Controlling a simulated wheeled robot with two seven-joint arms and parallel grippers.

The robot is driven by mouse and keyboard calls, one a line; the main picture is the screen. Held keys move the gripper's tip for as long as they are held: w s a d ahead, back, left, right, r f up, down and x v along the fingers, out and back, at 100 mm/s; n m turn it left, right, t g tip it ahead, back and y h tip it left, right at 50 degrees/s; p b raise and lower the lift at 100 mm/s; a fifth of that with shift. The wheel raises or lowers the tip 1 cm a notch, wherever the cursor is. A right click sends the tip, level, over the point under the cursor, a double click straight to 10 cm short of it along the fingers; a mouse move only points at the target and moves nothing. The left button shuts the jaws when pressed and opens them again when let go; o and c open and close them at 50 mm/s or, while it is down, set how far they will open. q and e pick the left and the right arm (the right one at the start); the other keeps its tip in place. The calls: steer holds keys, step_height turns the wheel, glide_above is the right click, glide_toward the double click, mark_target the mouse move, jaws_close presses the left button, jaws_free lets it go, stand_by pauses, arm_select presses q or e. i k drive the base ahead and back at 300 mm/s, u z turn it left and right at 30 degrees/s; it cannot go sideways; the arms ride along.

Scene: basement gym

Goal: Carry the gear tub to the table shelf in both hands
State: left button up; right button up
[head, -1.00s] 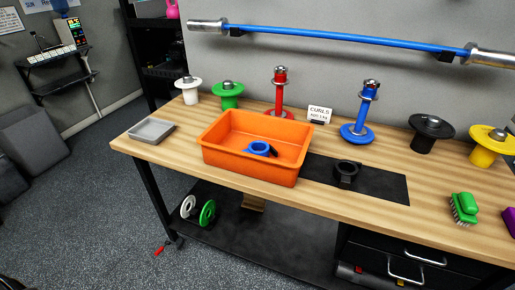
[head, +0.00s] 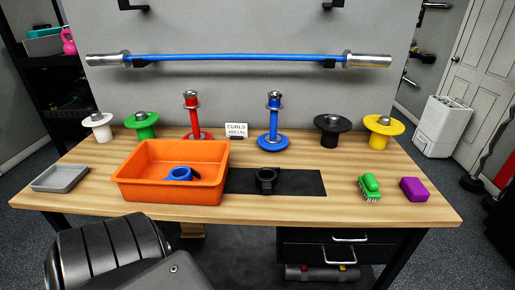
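The gear tub is an orange open tub (head: 172,194) on the left half of the wooden table top. A blue clamp collar (head: 181,173) lies inside it. The tub's right side is at the left edge of a black mat (head: 300,183). The table shelf (head: 240,265) is the dark board under the table, left of the drawers. Its left part is hidden behind a dark ribbed link of my arm at the lower left. Neither gripper shows in the head view, and nothing is touching the tub.
A grey tray (head: 60,178) sits left of the tub. A black collar (head: 267,180) is on the mat. Several plate stands, including red (head: 191,118) and blue (head: 273,125), line the back.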

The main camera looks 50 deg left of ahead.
mark_target(221, 263)
steer(key=z, duration=1.3)
steer(key=k, duration=1.75)
steer(key=u, duration=2.25)
